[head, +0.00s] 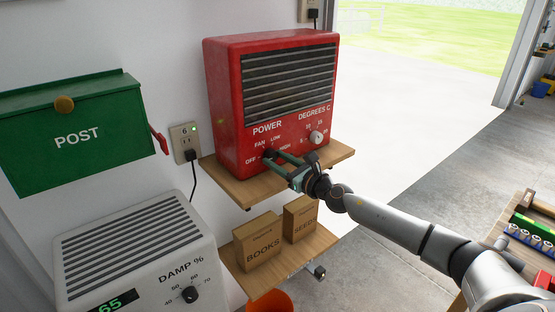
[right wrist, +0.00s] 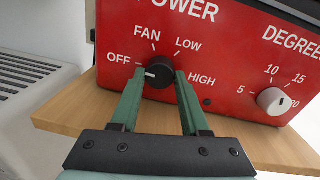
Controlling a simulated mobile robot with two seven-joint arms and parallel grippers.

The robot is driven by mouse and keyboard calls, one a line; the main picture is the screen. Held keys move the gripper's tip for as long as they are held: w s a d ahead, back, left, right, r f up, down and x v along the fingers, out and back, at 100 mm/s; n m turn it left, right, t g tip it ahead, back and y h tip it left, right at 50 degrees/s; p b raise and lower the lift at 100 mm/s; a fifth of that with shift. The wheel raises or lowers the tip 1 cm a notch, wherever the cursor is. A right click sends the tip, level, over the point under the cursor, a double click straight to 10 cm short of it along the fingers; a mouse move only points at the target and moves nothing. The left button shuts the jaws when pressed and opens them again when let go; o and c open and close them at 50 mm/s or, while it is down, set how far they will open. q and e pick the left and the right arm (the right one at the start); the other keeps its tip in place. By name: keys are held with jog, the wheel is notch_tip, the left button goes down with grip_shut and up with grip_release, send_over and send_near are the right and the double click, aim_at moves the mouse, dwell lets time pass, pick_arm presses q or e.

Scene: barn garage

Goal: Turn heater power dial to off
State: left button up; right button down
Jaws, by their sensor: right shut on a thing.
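The red heater (head: 230,110) stands on a wooden shelf, its front facing me. Its black power dial (right wrist: 158,72) sits under the word POWER, ringed by the marks OFF, FAN, LOW and HIGH. The dial's white pointer points left, close to the OFF mark. My right gripper (right wrist: 157,76) is shut on the power dial, one green finger on each side of it. In the head view the right gripper (head: 272,157) reaches the heater's lower front and largely hides the dial. My left gripper is not in view.
The white degrees dial (head: 316,137) is to the right of the power dial. The wooden shelf (head: 335,155) lies below. A lower shelf holds BOOKS (head: 257,242) and SEEDS (head: 300,219) boxes. A white dehumidifier (head: 130,250) and a green post box (head: 75,140) are at left.

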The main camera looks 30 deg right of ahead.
jog(key=shift+n, duration=0.4)
jog(key=shift+c, duration=2)
grip_release()
jog(key=shift+s, duration=0.1)
jog(key=s+d+b, duration=0.1)
jog(key=s+b, duration=0.1)
jog(key=s, duration=1)
jog(key=shift+d, duration=0.35)
jog(key=shift+s, duration=0.1)
